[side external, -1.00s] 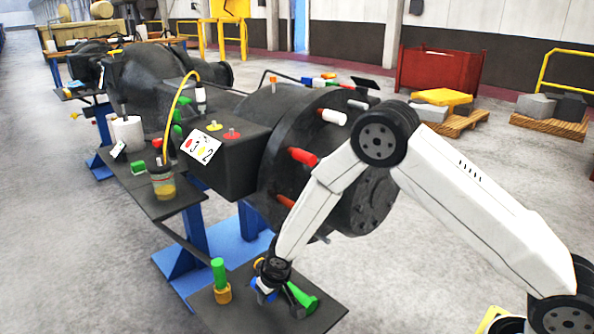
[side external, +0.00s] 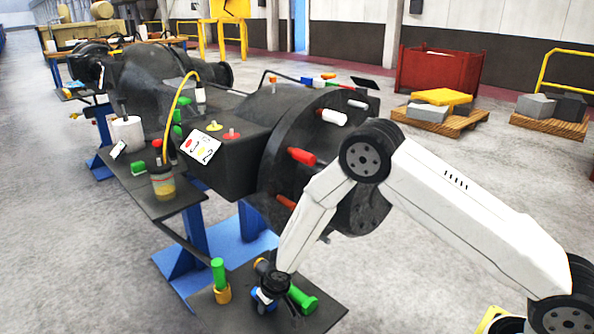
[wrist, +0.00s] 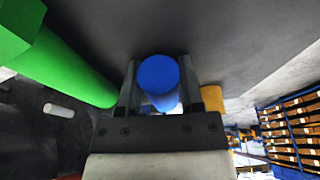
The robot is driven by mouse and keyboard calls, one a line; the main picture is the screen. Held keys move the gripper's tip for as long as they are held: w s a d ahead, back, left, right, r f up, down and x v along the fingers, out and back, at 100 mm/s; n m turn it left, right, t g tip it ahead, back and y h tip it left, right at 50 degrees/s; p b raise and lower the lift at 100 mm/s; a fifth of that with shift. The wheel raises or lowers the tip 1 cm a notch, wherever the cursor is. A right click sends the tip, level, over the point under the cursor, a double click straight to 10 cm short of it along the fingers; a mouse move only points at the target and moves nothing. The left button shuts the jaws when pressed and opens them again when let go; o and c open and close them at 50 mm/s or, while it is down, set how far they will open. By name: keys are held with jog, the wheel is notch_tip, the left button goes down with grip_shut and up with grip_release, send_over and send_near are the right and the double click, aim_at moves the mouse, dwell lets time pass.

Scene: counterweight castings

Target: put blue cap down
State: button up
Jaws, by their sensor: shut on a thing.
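The blue cap (side external: 260,296) is low over the black shelf plate (side external: 325,312) in the side view, partly hidden by my wrist. My gripper (wrist: 159,88) is shut on the blue cap (wrist: 158,72), with one finger on each side of it in the wrist view. The cap's round blue end faces the wrist camera and its paler body runs back between the fingers. I cannot tell whether the cap touches the plate.
A green plug in a brass-coloured collar (side external: 219,278) stands left of my gripper. A green flanged piece (side external: 303,299) lies close on the right. The plate's front right corner is bare. The large black casting (side external: 345,185) rises behind.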

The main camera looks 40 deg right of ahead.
jog(key=shift+s+f, duration=0.15)
jog(key=shift+f, duration=0.3)
jog(key=o, duration=0.9)
jog(key=shift+d, duration=0.1)
jog(key=shift+r, duration=0.5)
jog(key=shift+v, duration=6.1)
jog(key=shift+r, duration=0.15)
